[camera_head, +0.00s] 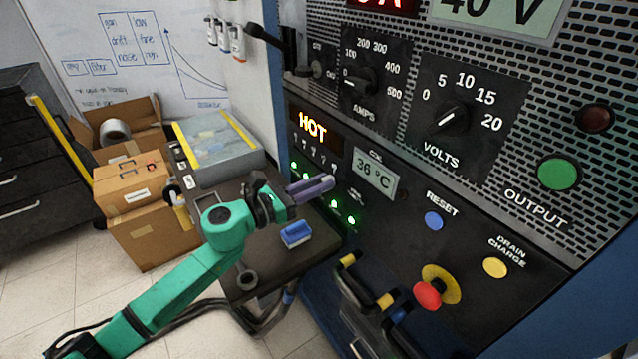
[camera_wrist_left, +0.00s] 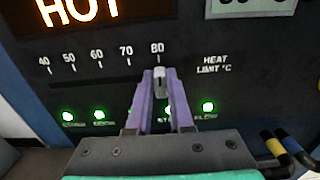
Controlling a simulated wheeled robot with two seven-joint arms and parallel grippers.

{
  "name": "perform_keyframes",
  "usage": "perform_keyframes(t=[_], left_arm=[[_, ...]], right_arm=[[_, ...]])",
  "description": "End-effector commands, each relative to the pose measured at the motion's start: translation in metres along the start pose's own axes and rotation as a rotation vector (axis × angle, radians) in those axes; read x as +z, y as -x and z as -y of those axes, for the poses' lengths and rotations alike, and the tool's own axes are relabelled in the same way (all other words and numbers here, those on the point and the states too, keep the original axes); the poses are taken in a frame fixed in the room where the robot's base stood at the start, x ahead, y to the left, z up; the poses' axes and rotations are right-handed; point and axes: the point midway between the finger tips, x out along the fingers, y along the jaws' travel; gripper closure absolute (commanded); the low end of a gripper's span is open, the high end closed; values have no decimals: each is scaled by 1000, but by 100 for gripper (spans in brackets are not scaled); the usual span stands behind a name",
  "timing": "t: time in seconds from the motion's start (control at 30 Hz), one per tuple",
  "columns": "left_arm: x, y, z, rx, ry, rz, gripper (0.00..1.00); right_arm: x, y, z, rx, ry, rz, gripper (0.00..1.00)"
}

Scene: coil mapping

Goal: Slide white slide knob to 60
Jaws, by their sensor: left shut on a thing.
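The white slide knob (camera_wrist_left: 160,80) sits just under the 80 mark of the HEAT LIMIT °C scale in the left wrist view. The scale reads 40 to 80 from left to right, with 60 (camera_wrist_left: 97,54) to the left of the knob. My left gripper (camera_wrist_left: 161,84) has its two purple fingers on either side of the knob and is shut on it. In the head view my left gripper (camera_head: 326,184) reaches the panel below the HOT display, and its fingers hide the knob there. My right gripper is not in view.
Green lights (camera_wrist_left: 99,115) glow in a row under the scale. The HOT display (camera_head: 313,125) is above it, and a 36 °C readout (camera_head: 374,174) is to the right. A dark cart top with a blue brush-like object (camera_head: 296,234) lies below my left gripper.

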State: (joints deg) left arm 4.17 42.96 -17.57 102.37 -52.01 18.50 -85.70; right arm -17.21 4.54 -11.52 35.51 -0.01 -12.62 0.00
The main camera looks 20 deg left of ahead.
Motion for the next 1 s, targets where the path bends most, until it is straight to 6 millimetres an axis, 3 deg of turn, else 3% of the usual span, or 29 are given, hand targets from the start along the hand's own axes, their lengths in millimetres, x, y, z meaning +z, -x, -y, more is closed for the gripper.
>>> perform_keyframes(t=[0.3, 0.53, 0.7, 1.0], left_arm=[[-4, 0, -6, 0, -2, -1, 100], [-9, -1, -53, 3, -6, 2, 100], [-4, 0, -78, 2, -2, 0, 100], [-1, 0, -80, 0, 0, -2, 100]], right_arm=[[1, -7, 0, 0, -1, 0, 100], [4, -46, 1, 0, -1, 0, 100], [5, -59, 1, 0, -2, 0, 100], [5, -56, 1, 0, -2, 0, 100]])
